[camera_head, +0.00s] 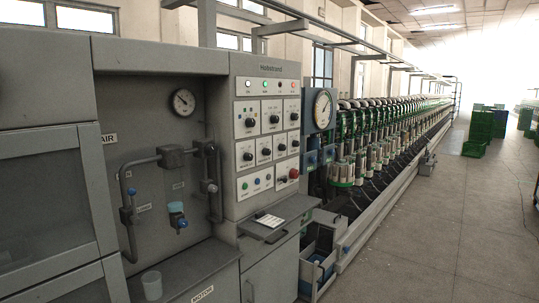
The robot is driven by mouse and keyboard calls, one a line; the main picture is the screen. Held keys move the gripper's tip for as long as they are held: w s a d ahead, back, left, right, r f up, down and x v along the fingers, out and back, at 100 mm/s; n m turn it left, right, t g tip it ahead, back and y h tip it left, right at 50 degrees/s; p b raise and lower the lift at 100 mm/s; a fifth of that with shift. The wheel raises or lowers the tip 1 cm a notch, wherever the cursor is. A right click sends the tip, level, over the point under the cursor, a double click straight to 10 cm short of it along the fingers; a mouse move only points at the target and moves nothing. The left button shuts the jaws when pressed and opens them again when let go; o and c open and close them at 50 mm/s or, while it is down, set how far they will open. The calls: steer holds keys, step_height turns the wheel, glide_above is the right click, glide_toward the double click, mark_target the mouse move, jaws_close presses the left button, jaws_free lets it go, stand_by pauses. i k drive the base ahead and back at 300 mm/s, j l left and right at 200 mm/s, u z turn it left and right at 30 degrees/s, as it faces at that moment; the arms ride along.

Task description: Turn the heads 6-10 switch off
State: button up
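The grey control panel (264,76) stands at the middle of the head view, angled toward the right. It carries two rows of black rotary switches on white plates. The upper row has a left switch (249,122), a middle switch (274,118) and a right switch (294,116). The lower row has several more, from a left one (247,156) to a right one (295,143). The labels are too small to read, so I cannot tell which is the heads 6-10 switch or how it is set. My gripper is not in view.
Below the switches are push buttons (256,182) and a red knob (293,173). A shelf (276,221) juts out under the panel. The winder's row (385,150) runs back; floor at right (450,240) is clear.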

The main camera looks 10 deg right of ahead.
mark_target(265, 152)
steer(key=i, duration=2.6)
